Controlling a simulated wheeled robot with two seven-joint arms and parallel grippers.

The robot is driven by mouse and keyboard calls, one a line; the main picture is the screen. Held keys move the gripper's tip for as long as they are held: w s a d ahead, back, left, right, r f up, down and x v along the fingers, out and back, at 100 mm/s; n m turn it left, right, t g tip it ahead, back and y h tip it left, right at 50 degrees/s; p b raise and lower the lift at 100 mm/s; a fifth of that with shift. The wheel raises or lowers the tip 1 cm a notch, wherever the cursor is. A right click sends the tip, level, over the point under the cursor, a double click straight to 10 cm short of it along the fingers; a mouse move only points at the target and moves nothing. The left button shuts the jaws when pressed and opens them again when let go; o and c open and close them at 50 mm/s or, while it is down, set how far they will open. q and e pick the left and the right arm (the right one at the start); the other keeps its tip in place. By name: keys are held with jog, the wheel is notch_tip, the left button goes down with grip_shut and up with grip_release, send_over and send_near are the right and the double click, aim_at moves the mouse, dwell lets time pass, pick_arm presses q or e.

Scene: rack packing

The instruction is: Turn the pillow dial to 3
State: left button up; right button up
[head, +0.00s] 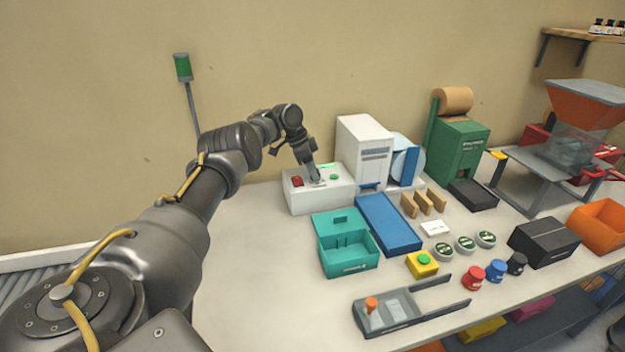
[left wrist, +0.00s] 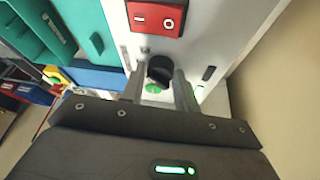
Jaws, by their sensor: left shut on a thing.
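A white control box (head: 318,197) stands at the back of the bench, with a red rocker switch (head: 297,182) and a green button (head: 334,177) on top. My left gripper (head: 315,180) reaches down onto the middle of its top. In the left wrist view the red switch (left wrist: 155,18) is marked I and O. There the black dial (left wrist: 160,68) sits between the two fingers of my left gripper (left wrist: 160,84), which is shut on it. A green mark (left wrist: 153,88) shows beside the dial. The scale numbers and the pointer cannot be read. My right gripper is not in view.
A yellow block with a green button (head: 422,264) is nearer. The bench left of the teal case is clear.

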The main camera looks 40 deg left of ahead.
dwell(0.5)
pick_arm(q)
jog(key=o, duration=0.9)
jog(key=shift+o, duration=0.2)
jog(key=b+v, duration=0.1)
jog(key=v, duration=0.9)
jog(key=shift+r+b, duration=0.35)
jog(key=shift+b, duration=0.05)
